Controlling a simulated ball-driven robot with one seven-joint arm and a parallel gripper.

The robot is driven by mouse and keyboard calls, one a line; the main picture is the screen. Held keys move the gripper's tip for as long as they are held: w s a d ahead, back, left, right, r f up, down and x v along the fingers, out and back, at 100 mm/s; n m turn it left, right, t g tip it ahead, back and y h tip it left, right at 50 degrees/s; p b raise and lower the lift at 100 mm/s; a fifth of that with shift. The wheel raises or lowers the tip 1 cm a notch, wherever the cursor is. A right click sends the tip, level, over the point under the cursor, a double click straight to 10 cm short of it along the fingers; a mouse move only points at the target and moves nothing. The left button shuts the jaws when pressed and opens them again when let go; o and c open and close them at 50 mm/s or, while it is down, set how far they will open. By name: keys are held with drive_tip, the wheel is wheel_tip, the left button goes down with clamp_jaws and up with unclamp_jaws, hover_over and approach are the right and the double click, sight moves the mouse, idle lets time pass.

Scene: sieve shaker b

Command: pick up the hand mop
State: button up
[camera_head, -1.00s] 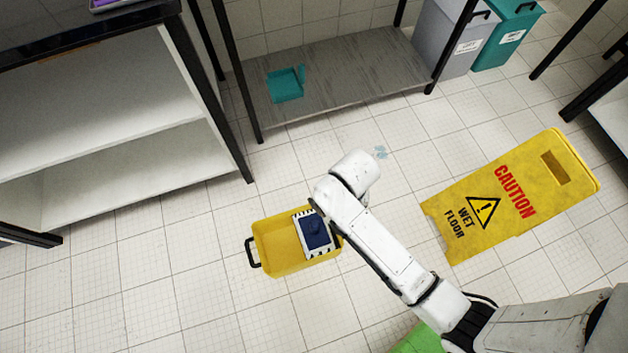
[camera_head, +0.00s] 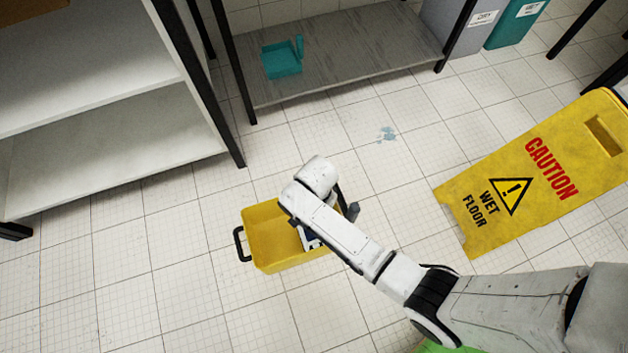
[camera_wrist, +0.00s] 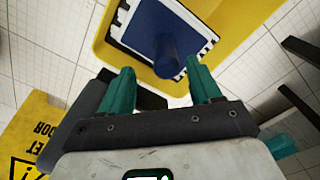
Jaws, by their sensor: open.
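The hand mop lies in the yellow bucket. In the wrist view it is a blue block (camera_wrist: 155,28) with a round blue handle (camera_wrist: 167,60) on a white and black pad. In the head view my arm covers most of it; only a small piece of the pad (camera_head: 309,239) shows. My gripper (camera_wrist: 160,80) is open and empty, with teal fingers. In the wrist view the handle's end appears in line with the gap between the fingertips, just beyond them. I cannot tell how far apart they are in depth.
The yellow bucket (camera_head: 275,262) stands on the tiled floor, its black handle at the left. A yellow caution sign (camera_head: 475,215) is to the right. A shelf unit (camera_head: 110,150) is at the left. A low grey shelf (camera_head: 350,60) with a teal dustpan (camera_head: 281,62) is behind.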

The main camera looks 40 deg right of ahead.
drive_tip(key=shift+w+a+f+b, duration=0.1)
drive_tip(key=shift+w+f+b, duration=0.1)
drive_tip(key=shift+f+b, duration=1.05)
drive_tip(key=shift+w+a+f+b, duration=0.15)
drive_tip(key=shift+f+b, duration=0.5)
drive_tip(key=shift+f, duration=1.1)
drive_tip(key=shift+d+r, duration=0.1)
clamp_jaws()
